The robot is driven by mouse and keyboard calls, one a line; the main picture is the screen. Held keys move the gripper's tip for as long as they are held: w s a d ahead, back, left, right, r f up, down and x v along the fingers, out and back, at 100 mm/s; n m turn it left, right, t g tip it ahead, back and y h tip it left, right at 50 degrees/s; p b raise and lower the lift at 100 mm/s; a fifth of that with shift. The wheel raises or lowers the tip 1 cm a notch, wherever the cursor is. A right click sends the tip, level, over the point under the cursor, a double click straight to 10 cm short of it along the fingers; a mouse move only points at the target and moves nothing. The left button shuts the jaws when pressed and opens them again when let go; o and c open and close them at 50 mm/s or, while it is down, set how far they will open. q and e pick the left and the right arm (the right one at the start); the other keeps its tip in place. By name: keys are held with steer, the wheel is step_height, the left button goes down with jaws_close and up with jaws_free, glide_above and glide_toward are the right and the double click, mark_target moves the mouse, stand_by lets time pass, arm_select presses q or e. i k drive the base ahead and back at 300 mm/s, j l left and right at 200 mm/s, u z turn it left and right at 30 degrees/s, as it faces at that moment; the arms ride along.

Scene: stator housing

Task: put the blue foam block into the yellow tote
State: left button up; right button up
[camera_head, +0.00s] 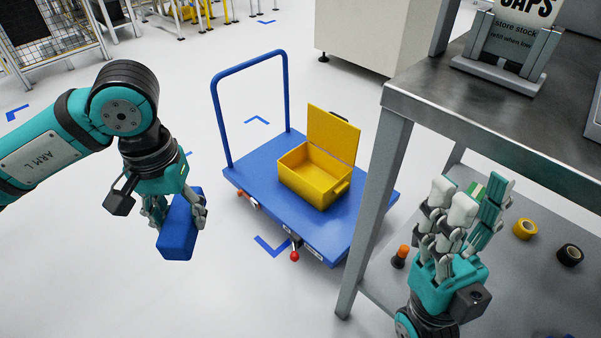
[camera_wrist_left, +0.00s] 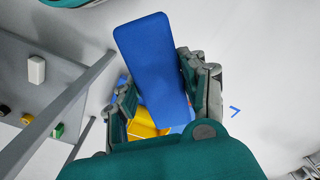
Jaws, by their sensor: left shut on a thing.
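The blue foam block (camera_head: 178,232) is held in my left gripper (camera_head: 180,208), in the air left of the blue cart. The gripper is shut on it, and the block also fills the middle of the left wrist view (camera_wrist_left: 155,65) between the fingers (camera_wrist_left: 160,95). The yellow tote (camera_head: 312,185) stands on the cart with its lid raised at the back. Its visible inside looks empty. Part of the tote shows below the block in the left wrist view (camera_wrist_left: 143,124). My right gripper (camera_head: 470,205) is at the right, by the steel table, with fingers pointing up and apart.
The blue cart (camera_head: 262,165) has an upright handle at its far left. A steel table (camera_head: 450,110) with a lower shelf stands at the right; yellow tape (camera_head: 525,229) and black tape (camera_head: 570,254) lie on the shelf. Open floor lies between the block and cart.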

mark_target(314, 183)
steer(key=i+j, duration=0.3)
steer(key=i+j+z, duration=0.1)
steer(key=i+j, duration=0.2)
steer(key=j, duration=0.15)
steer(key=i+j, duration=0.25)
steer(key=j, duration=0.15)
steer(key=i+j+z, duration=0.1)
steer(key=i+j, duration=0.2)
steer(key=i+j+z, duration=0.1)
steer(key=i+j, duration=0.2)
steer(key=j, duration=0.2)
steer(key=j+z, duration=0.15)
steer(key=z, duration=2.05)
steer(key=i+j, duration=0.05)
steer(key=j, duration=0.05)
